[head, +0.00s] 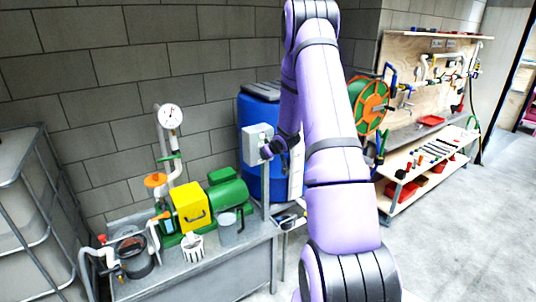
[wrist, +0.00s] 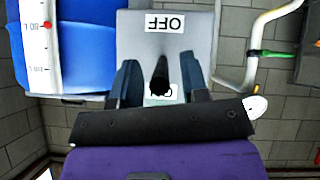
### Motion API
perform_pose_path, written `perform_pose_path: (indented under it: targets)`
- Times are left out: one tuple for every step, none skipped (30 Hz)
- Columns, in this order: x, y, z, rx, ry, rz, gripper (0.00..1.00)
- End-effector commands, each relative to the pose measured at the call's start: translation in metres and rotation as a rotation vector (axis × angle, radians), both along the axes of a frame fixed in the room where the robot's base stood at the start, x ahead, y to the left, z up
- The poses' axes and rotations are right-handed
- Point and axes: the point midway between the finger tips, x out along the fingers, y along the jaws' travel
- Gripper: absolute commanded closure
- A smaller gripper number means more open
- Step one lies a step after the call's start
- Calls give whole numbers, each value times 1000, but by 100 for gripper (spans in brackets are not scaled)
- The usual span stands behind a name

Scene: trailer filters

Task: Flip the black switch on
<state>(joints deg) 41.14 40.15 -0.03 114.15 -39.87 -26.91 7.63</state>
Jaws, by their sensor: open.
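The grey switch box (head: 255,146) is mounted in front of the blue barrel in the head view. In the wrist view the box (wrist: 190,25) appears upside down, with a white OFF label (wrist: 165,22) and a second, partly hidden label below it. The black switch (wrist: 160,74) is a short lever sticking out toward the camera, at the second label. My gripper (wrist: 159,64) is open, with one finger on each side of the lever and a visible gap to both. In the head view my gripper (head: 268,150) is at the box's right side.
The blue barrel (head: 262,178) stands behind the box. A metal bench (head: 235,262) at lower left carries a green pump (head: 228,193) with a yellow cover, pipes and a gauge (head: 171,117). A wooden shelf unit (head: 425,165) with tools stands right. The floor at right is clear.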

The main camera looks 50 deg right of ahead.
Motion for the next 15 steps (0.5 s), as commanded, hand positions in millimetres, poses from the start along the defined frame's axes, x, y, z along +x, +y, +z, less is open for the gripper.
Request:
perform_pose_path:
  targets:
    - [-4,1,4,0,0,-1,59]
    - [-7,2,6,0,0,-1,59]
    - [-11,3,11,-1,-1,-2,59]
    - [-15,4,14,-1,-1,-2,59]
    - [-18,5,17,-1,-1,-2,59]
    - [-23,7,23,-2,-2,-2,59]
    - [-28,9,26,-2,-1,-1,59]
    - [-32,10,30,-2,-1,-1,59]
    - [-38,12,35,-2,-1,-2,59]
    - [-41,13,38,-1,-1,-2,59]
    - [-45,14,42,-2,-2,-2,59]
    - [-50,16,46,-1,-1,-1,59]
    - [-53,18,49,-1,-1,-1,59]
    - [-56,19,52,-2,-1,-1,59]
    - [-60,20,55,-1,-1,-2,59]
